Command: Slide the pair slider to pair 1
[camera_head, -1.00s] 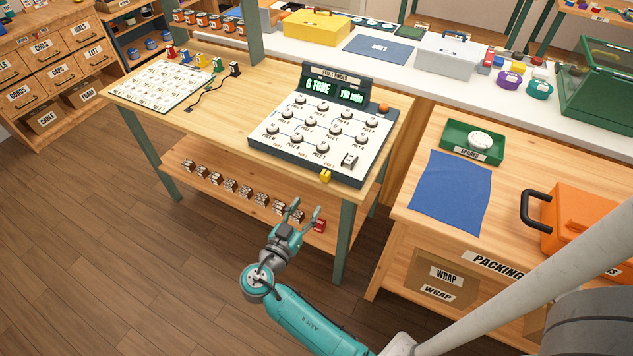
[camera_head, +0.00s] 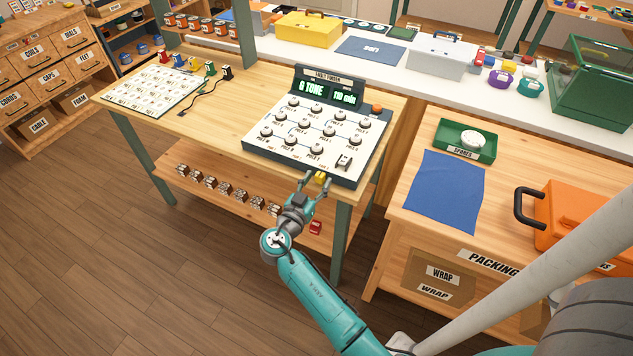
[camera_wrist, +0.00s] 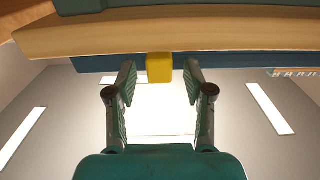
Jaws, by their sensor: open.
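The fault finder device (camera_head: 318,125) is a white-topped panel with several knobs and a lit display, standing on the wooden bench. The yellow pair slider (camera_head: 320,177) sits on its front edge, right of the middle. My gripper (camera_head: 318,183) is at that front edge with its fingers apart, one on each side of the slider. In the wrist view the yellow slider (camera_wrist: 159,67) shows between the open fingertips (camera_wrist: 158,75), with a gap on both sides. Whether the fingers touch it in depth is hard to tell. The pair marks on the panel are too small to read.
The bench edge (camera_wrist: 130,38) runs close by the fingers in the wrist view. Several small boxes (camera_head: 225,188) and a red item (camera_head: 315,228) lie on the lower shelf. A packing table with a blue cloth (camera_head: 445,190) stands to the right.

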